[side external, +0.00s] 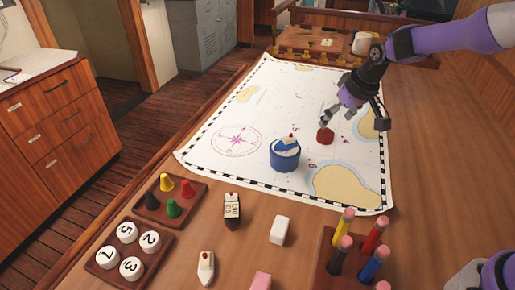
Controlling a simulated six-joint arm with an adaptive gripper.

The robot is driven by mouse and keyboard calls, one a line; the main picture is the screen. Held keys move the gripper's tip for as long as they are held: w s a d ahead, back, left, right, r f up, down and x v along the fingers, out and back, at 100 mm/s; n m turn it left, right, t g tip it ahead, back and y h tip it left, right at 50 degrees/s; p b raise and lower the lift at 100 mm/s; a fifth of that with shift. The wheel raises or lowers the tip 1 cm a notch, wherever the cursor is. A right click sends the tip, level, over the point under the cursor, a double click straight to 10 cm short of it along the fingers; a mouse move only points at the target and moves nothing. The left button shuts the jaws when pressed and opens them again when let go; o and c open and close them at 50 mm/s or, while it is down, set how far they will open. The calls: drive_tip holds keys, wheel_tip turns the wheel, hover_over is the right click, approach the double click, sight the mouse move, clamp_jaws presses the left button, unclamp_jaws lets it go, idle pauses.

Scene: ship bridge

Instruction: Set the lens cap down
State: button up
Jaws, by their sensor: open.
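A small dark red disc (325,136), the only cap-like thing I can make out, is on or just above the white chart (258,112). I take it for the lens cap. My gripper (327,121) is open and points down and to the left, with its fingertips just above the disc. I cannot tell whether the fingertips touch it.
A blue round container (285,157) with a small boat in it stands on the chart. Pencils stand in a wooden holder (328,250) at the front right. Toy boats, a white block (279,230) and trays of pegs and numbered discs line the front. The chart's left part is clear.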

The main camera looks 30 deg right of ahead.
drive_tip(key=s+a+r, duration=0.1)
drive_tip(key=s+r, duration=1)
drive_tip(key=r, duration=0.1)
drive_tip(key=s+a+t, duration=0.1)
drive_tip(key=s, duration=1.2)
drive_tip(key=shift+a+f, duration=0.25)
drive_tip(key=shift+f, duration=0.2)
